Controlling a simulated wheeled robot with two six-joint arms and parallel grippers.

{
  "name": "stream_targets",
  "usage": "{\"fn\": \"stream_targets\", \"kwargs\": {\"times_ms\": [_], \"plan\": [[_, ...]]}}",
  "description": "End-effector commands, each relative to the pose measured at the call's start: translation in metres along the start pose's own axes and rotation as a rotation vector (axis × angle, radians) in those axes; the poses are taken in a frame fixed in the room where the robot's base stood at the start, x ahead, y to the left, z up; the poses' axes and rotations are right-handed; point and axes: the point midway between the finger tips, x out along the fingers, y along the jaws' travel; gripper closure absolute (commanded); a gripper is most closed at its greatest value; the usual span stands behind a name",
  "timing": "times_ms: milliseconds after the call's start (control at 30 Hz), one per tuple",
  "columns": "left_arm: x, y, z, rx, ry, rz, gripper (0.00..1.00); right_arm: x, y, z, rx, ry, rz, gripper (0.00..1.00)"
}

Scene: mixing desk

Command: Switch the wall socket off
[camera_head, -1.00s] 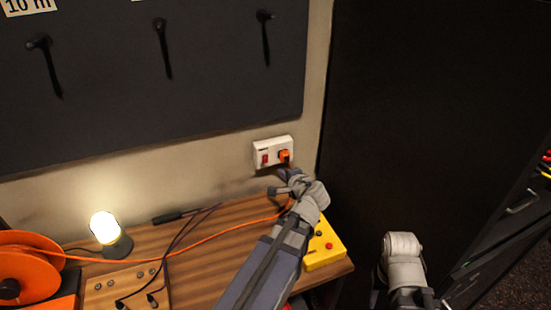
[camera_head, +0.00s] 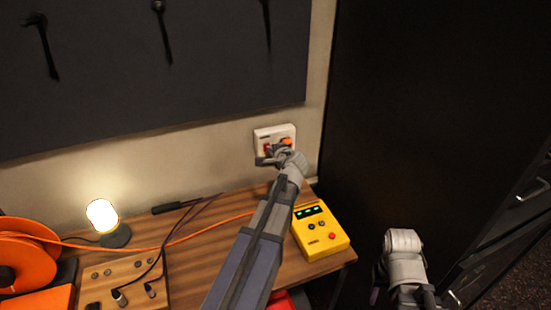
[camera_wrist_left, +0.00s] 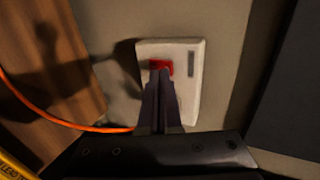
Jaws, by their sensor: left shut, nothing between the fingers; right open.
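The white wall socket (camera_head: 284,131) is on the wall above the desk's right end, with an orange plug (camera_head: 286,142) in its right part. Its red switch (camera_head: 267,149) shows partly beside my gripper. In the left wrist view the socket plate (camera_wrist_left: 187,85) is close ahead and the red switch (camera_wrist_left: 166,68) lies at my fingertips. My left gripper (camera_head: 270,160) is shut and empty, its fingertips (camera_wrist_left: 161,72) at the switch, partly covering it; I cannot tell whether they press it. My right gripper (camera_head: 395,300) is low at right, away from the socket, its fingers mostly out of sight.
A yellow box (camera_head: 318,243) with green lights stands on the wooden desk (camera_head: 205,251) right of my left arm. An orange cable (camera_head: 190,237) runs from the orange reel (camera_head: 25,258) toward the socket. A lit lamp (camera_head: 103,215) stands at left.

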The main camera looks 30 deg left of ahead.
Motion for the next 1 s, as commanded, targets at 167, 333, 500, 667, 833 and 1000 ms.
{"fn": "stream_targets", "kwargs": {"times_ms": [167,333,500,667,833,1000], "plan": [[0.010,-0.007,0.000,-0.001,0.000,0.000,1.00,-0.002,0.000,0.000,0.000,0.000,0.000,0.50],[0.011,-0.007,0.000,-0.001,0.001,0.000,1.00,-0.002,0.000,0.000,0.000,0.000,0.000,0.50],[0.011,-0.007,0.000,-0.001,0.001,0.000,1.00,-0.002,0.000,0.000,0.000,0.000,0.000,0.50],[0.018,-0.015,-0.001,-0.002,0.000,0.000,1.00,-0.006,0.001,0.000,0.000,0.000,0.000,0.50],[0.016,-0.012,0.000,-0.001,0.001,0.000,1.00,-0.004,0.000,0.000,0.000,0.000,0.000,0.50],[0.015,-0.014,0.000,-0.001,0.001,0.000,1.00,-0.007,0.001,0.000,0.000,0.000,0.000,0.50]]}}
